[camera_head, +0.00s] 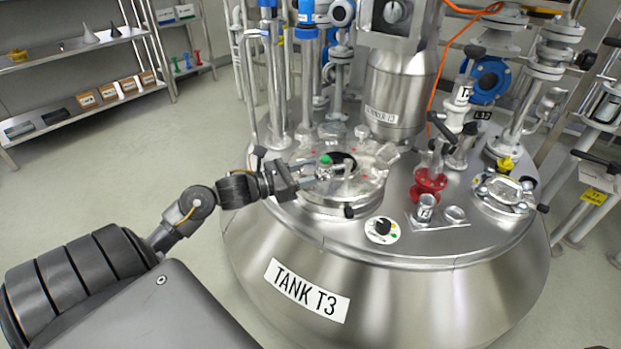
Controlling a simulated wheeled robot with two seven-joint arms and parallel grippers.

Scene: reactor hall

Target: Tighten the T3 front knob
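Tank T3 (405,290) is a large steel vessel with a "TANK T3" label on its front. On its top, left of centre, is a round clear-and-steel hatch (335,200) with a dark opening. A small black knob (349,211) sits at the hatch's front rim. My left gripper (327,172) reaches in from the left over the hatch, behind and above that front knob and apart from it. A small green-topped part (325,160) shows at its fingertips; I cannot tell whether it is held. The finger gap is too small to read. My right gripper is out of view.
A round panel with a black dial (382,229) sits right of the front knob. A red valve fitting (428,187) and a second, smaller hatch (503,192) stand further right. Pipes and the mixer column (395,95) rise behind. Shelves (75,65) stand far left; floor there is clear.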

